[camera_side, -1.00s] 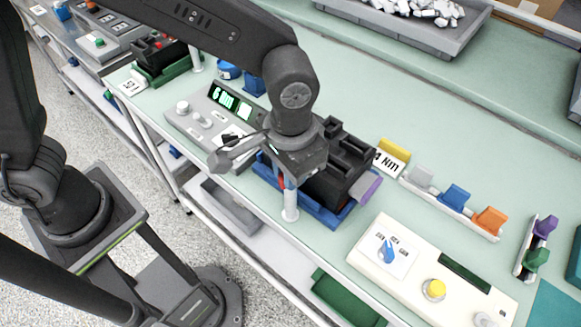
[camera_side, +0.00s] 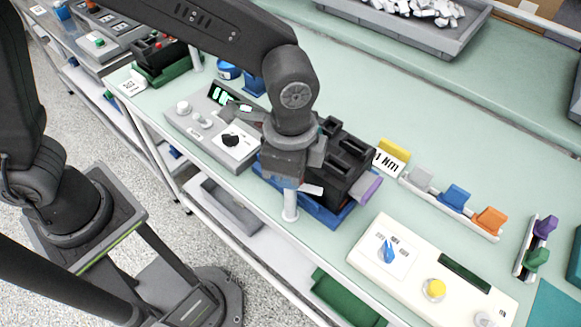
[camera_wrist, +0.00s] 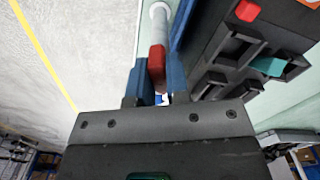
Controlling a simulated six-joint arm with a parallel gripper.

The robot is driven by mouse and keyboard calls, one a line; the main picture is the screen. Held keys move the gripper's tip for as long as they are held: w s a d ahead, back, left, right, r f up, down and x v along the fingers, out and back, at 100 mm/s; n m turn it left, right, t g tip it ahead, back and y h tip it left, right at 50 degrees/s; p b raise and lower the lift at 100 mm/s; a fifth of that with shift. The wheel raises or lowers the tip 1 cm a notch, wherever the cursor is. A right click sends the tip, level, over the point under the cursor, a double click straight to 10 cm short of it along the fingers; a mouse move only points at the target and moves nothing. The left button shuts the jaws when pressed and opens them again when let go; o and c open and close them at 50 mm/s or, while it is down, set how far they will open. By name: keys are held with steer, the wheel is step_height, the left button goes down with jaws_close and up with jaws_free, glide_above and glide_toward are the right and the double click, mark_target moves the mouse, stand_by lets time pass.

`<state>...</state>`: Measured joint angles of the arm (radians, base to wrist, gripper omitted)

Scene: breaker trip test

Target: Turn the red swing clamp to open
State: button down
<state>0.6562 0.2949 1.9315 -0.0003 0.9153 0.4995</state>
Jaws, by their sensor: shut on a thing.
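The red swing clamp (camera_wrist: 157,66) shows in the wrist view as a red bar at the end of a white post (camera_wrist: 160,18). My gripper (camera_wrist: 153,88) is shut on the red bar, with a blue finger on either side of it. In the side view my gripper (camera_side: 283,182) points down beside the white post (camera_side: 290,208), at the front of a blue fixture (camera_side: 322,213). The gripper hides most of the clamp there. A black breaker (camera_side: 345,165) sits in the fixture, with a purple piece at its right end.
A grey meter box (camera_side: 205,135) with a dial stands close on the left. A cream panel (camera_side: 410,262) with a blue knob and yellow button lies at the right front. A rail of coloured clips (camera_side: 455,203) and a grey tray (camera_side: 410,25) lie farther off.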

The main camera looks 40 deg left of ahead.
steer(key=m, duration=0.4)
steer(key=shift+m, duration=0.3)
stand_by(0.5)
steer(key=c, duration=1.1)
jaws_free()
step_height(320, 180, up, 14)
